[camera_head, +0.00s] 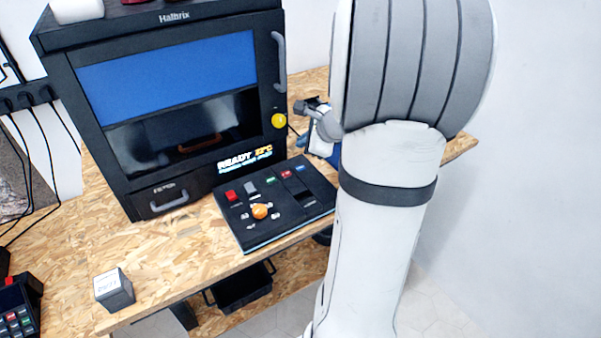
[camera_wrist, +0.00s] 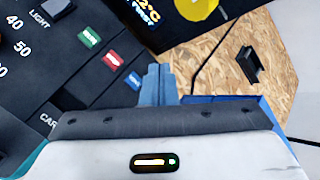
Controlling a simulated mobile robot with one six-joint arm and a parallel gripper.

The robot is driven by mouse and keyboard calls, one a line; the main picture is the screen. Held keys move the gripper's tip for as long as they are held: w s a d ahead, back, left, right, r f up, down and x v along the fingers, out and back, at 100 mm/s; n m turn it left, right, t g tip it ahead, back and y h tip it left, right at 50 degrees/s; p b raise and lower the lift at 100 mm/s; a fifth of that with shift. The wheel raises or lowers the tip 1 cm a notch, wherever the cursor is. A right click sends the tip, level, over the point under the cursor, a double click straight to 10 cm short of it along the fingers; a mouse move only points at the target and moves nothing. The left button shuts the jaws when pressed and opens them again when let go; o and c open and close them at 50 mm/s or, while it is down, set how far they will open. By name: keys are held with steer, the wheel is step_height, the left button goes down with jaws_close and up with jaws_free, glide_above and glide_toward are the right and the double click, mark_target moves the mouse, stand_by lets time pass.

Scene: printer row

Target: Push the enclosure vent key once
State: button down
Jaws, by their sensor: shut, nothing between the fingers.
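The black control panel (camera_head: 275,205) lies in front of the enclosure on the bench. It carries a green key (camera_wrist: 89,38), a red key (camera_wrist: 114,60) and a blue key (camera_wrist: 134,80) in a slanting row. Their small print is too blurred to read, so I cannot tell which is the vent key. My gripper (camera_wrist: 157,68) is shut and empty, its blue fingertips just right of the blue key in the wrist view. Whether they touch the panel is unclear. In the head view my arm largely hides the gripper.
The black enclosure (camera_head: 120,185) with a blue window stands behind the panel, a yellow knob (camera_head: 278,121) on its front. A small grey box (camera_head: 114,290) sits at the bench's front left. A black clip-like object (camera_wrist: 249,66) stands on the wood. Bare bench lies left of the panel.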

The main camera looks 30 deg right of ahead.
mark_target(304, 169)
steer(key=shift+f+b, duration=1.95)
steer(key=shift+f, duration=0.75)
steer(key=shift+f, duration=0.1)
steer(key=shift+f+b, duration=0.3)
steer(key=shift+b, duration=0.2)
steer(key=shift+f+b, duration=0.4)
steer(key=shift+b, duration=0.05)
steer(key=shift+r, duration=0.15)
stand_by(0.4)
steer(key=shift+r+p, duration=0.6)
steer(key=shift+r, duration=0.1)
step_height(304, 169, up, 5)
steer(key=p, duration=0.4)
